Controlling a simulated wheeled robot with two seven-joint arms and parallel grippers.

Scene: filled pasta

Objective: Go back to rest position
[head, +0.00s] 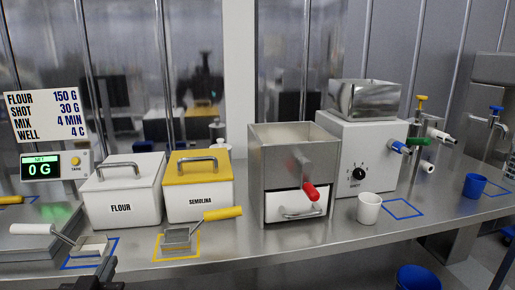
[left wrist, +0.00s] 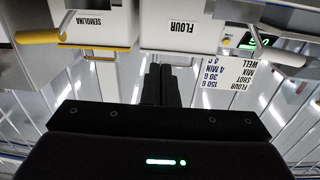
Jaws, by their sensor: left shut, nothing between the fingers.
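My left gripper (head: 108,264) shows at the bottom left of the head view, dark and partly cut off by the frame. It is close to the scoop lying in a blue outline, in front of the flour bin. In the left wrist view its two black fingers (left wrist: 162,84) are together with nothing between them. The flour bin (head: 122,198) is white with a lid; it also shows upside down in the left wrist view (left wrist: 180,38). My right gripper is in neither view.
The steel counter (head: 300,248) carries a scale display (head: 42,167), a yellow-lidded semolina bin (head: 199,193), a yellow-handled scoop (head: 177,239), a steel-and-white mixer (head: 291,178) with a red handle, a white machine (head: 350,152), a white cup (head: 369,208) and a blue cup (head: 474,186).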

